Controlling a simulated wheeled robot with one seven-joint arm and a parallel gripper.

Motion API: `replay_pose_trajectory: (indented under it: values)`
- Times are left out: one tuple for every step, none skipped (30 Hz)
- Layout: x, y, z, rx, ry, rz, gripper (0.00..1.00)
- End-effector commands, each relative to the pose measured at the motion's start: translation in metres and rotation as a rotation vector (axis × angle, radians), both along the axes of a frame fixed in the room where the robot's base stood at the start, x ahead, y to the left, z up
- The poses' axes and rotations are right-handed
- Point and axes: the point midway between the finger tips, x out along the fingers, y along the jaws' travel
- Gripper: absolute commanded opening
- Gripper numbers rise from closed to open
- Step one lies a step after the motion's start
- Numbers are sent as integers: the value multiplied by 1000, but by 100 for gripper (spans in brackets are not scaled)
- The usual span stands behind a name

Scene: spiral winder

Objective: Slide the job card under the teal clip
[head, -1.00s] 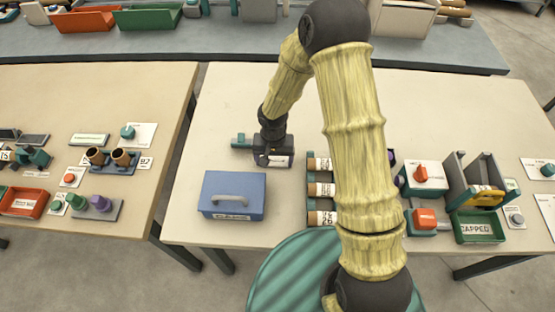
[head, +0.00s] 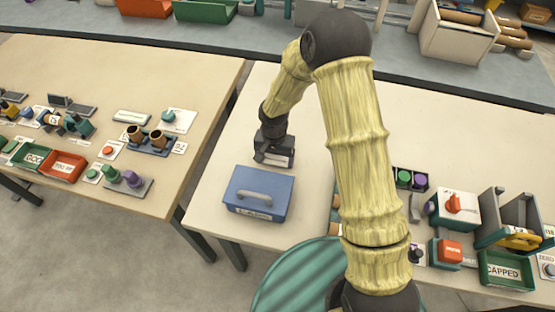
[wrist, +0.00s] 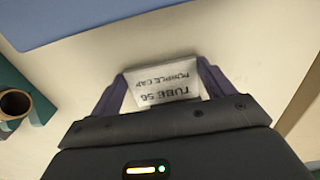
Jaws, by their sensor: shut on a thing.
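The job card (wrist: 162,82) is a small white card printed "TUBE 56" and "PURPLE CAP", upside down in the wrist view. My gripper (wrist: 158,90) is shut on it, with one dark purple finger at each side. In the head view my gripper (head: 274,158) hangs over the left part of the cream table (head: 300,100), just behind the blue box (head: 258,193). I cannot make out the teal clip in either current view. The spot where a small teal piece showed earlier is now behind my gripper.
The blue box with a grey handle also fills the wrist view's top left (wrist: 90,15). A second table (head: 110,75) stands left across a gap, with tube holders and a red tray (head: 66,165). At right are a green "CAPPED" tray (head: 506,271) and red-topped devices. My arm hides part of the table.

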Motion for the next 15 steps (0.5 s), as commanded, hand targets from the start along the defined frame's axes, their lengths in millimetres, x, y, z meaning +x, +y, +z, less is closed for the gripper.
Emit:
replay_pose_trajectory:
  values:
    - [1,1,0,-1,0,-4,59]
    - [1,2,0,-1,0,-6,59]
    - [2,3,0,-1,0,-9,59]
    - [2,3,0,-1,0,-10,59]
    - [3,3,0,-1,0,-11,59]
    - [3,4,0,-1,0,-11,59]
    - [3,4,0,-1,0,-11,59]
    - [3,4,0,-1,0,-12,59]
    - [3,4,0,-1,0,-12,59]
    - [2,4,0,-1,0,-12,59]
    - [2,4,0,-1,0,-12,59]
    - [2,4,0,-1,0,-12,59]
    - [2,4,0,0,0,-12,59]
    - [2,4,0,0,0,-11,59]
    - [2,4,0,0,0,-11,89]
